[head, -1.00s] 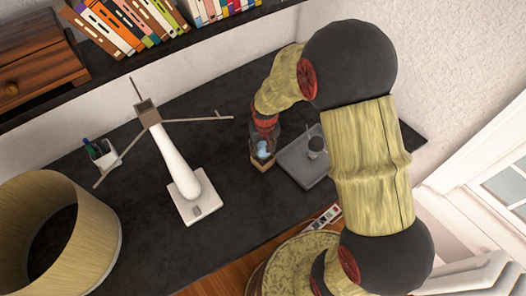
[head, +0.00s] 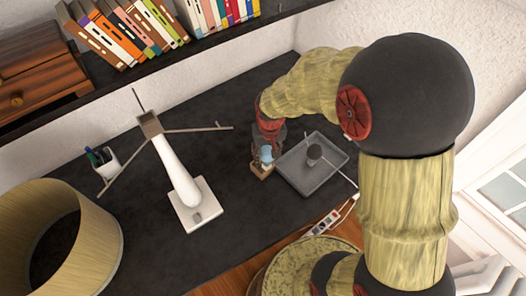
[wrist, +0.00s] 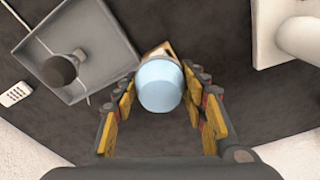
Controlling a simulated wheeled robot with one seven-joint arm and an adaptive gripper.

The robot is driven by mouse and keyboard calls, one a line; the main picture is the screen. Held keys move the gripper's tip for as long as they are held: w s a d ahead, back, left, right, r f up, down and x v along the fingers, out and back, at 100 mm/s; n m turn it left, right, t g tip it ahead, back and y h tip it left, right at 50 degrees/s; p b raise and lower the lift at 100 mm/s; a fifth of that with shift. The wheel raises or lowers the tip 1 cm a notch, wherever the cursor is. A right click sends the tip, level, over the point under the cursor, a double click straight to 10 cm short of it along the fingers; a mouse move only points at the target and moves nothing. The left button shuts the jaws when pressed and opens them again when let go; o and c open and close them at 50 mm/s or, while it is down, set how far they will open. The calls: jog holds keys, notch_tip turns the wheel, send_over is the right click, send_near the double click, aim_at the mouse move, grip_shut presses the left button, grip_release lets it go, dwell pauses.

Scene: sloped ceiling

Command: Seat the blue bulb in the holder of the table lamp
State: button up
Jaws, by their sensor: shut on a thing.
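The blue bulb (head: 266,155) is between the fingers of my gripper (head: 267,138), which is shut on it; it also shows in the wrist view (wrist: 160,84). A small wooden box (head: 261,172) is right below the bulb; I cannot tell whether the bulb's base is still inside it. The table lamp (head: 178,172) stands to the left, with a white base and stem. Its square holder (head: 150,123) is at the stem's top, with thin arms spreading around it. My gripper is well to the right of the holder.
A grey tray (head: 330,180) with a dark, round-topped object (head: 314,153) lies right of the box. A large lampshade (head: 100,225) is at the lower left. A pen cup (head: 104,162) stands behind it. A shelf with books (head: 120,35) runs along the back. Dark desk is clear between lamp and box.

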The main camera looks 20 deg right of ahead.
jog(key=s+r+p, duration=0.1)
jog(key=s+r, duration=0.3)
jog(key=s, duration=0.5)
jog(key=shift+s+r, duration=0.2)
jog(key=shift+d, duration=0.1)
